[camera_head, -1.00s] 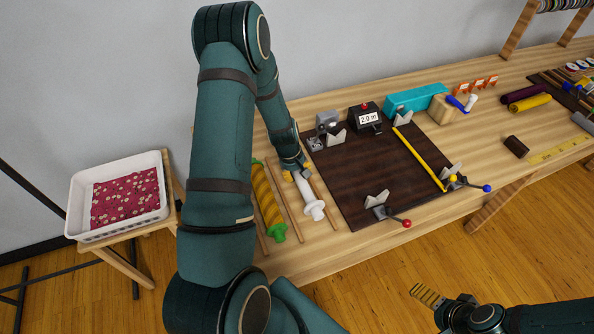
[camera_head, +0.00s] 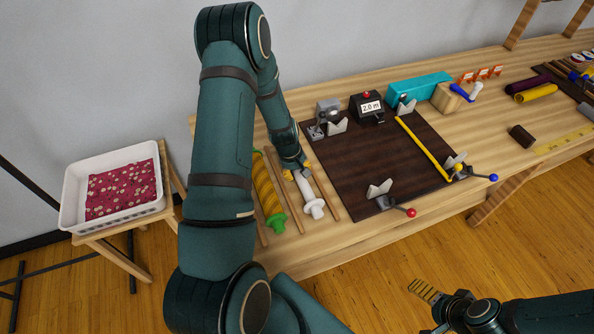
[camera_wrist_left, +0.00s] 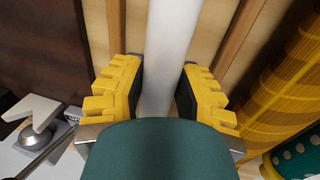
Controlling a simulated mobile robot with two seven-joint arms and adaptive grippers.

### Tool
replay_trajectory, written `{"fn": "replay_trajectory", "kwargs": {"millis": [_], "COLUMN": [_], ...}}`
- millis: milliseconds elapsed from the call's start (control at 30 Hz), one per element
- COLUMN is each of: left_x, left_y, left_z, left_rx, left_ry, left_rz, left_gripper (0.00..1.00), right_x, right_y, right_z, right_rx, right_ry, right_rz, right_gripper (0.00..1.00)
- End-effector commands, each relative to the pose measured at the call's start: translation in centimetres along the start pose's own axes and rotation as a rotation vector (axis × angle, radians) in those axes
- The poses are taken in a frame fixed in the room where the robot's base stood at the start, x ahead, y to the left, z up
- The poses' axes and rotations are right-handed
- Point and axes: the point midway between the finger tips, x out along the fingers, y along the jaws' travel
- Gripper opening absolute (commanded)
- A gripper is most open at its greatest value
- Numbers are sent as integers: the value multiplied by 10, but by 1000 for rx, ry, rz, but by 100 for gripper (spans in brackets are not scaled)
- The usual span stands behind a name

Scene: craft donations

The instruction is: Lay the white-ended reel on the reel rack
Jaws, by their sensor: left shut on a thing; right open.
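The white-ended reel (camera_head: 305,190) lies lengthwise between thin wooden rails of the reel rack (camera_head: 325,192), on the left part of the table. My left gripper (camera_head: 297,171) is shut on its white shaft from above. In the left wrist view the shaft (camera_wrist_left: 172,40) runs between the yellow fingers (camera_wrist_left: 160,85). The far end of the reel is hidden by the gripper, and I cannot tell whether the reel rests fully on the rails. My right gripper (camera_head: 427,291) is open and empty at the bottom right, off the table's front.
A yellow reel with green ends (camera_head: 266,195) lies left of the white one. A dark board (camera_head: 375,165) with clamps and a yellow rod is to the right. A white tray (camera_head: 66,205) stands on a stool at left.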

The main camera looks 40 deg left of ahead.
Motion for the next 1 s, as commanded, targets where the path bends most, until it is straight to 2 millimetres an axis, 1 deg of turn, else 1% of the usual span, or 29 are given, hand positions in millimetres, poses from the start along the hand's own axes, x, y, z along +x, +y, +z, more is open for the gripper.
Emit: {"fn": "replay_trajectory", "kwargs": {"millis": [167, 200, 267, 567, 667, 767, 867, 1000], "left_x": [0, 0, 0, 0, -4, -16, -33, -63], "left_y": [0, 0, 0, 0, 0, 0, 1, 1], "left_z": [0, 0, 0, 0, 0, -1, -1, -1], "left_rx": [0, 0, 0, 0, 0, 0, 1, 2], "left_ry": [0, 0, 0, 0, 1, 3, 4, 4], "left_rz": [0, 0, 0, 0, 0, 1, 3, 3], "left_gripper": [0, 40, 61, 62, 62, 62, 62, 62], "right_x": [0, 0, 0, 0, 0, 0, 0, 0], "right_y": [0, 0, 0, 0, 0, 0, 0, 0], "right_z": [0, 0, 0, 0, 0, 0, 0, 0], "right_rx": [0, 0, 0, -1, -1, -1, -1, -1], "right_ry": [0, 0, 0, 0, 0, 0, 0, 0], "right_rz": [0, 0, 0, 0, 0, 0, 0, 0], "right_gripper": [93, 93, 93, 93, 93, 93, 93, 93]}}
